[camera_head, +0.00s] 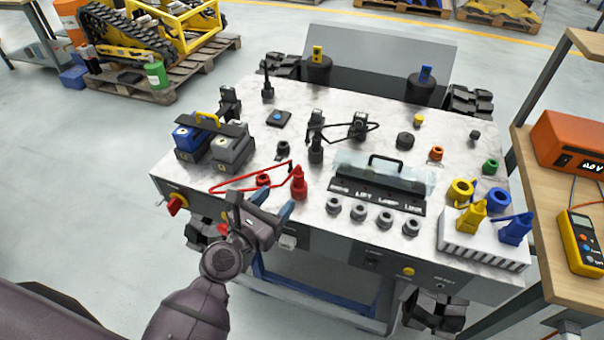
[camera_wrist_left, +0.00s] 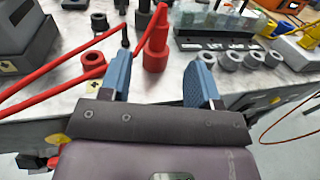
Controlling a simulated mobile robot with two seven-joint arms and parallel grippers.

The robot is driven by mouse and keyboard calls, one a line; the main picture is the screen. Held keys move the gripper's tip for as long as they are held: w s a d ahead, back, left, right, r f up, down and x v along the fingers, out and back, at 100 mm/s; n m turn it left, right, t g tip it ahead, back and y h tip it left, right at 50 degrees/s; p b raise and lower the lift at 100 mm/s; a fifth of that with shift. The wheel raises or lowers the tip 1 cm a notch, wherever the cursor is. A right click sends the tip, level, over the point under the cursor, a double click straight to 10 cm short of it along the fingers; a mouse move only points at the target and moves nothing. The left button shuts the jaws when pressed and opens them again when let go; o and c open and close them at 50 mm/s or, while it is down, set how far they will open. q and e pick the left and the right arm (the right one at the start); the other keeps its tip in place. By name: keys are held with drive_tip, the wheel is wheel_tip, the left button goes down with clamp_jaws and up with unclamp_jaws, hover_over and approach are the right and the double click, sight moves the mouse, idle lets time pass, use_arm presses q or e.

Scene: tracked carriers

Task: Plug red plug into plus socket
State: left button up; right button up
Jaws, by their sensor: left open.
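The red plug (camera_head: 298,185) stands upright on the pale top of the carrier, with a stiff red cable (camera_head: 233,187) looping off to the left. It also shows in the left wrist view (camera_wrist_left: 156,45), just beyond and between the fingers. A red ring-shaped socket (camera_head: 263,179) sits left of the plug; it shows in the left wrist view (camera_wrist_left: 93,62) too. I cannot read a plus mark on it. My left gripper (camera_head: 262,203) is open and empty at the carrier's front edge, its blue fingers (camera_wrist_left: 160,75) apart and short of the plug.
A clear cover with a black handle (camera_head: 383,173) stands right of the plug, behind a row of grey sockets (camera_head: 359,212). Battery-like blocks (camera_head: 231,150) stand to the left. A black plug (camera_head: 316,148) stands behind. A white holder (camera_head: 482,243) carries yellow and blue plugs.

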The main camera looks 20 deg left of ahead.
sight(295, 178)
use_arm(q)
drive_tip(key=shift+n, duration=0.3)
drive_tip(key=x, duration=0.5)
drive_tip(key=shift+w, duration=0.25)
drive_tip(key=shift+x, duration=2.75)
drive_tip(key=shift+r, duration=0.1)
drive_tip(key=c, duration=1)
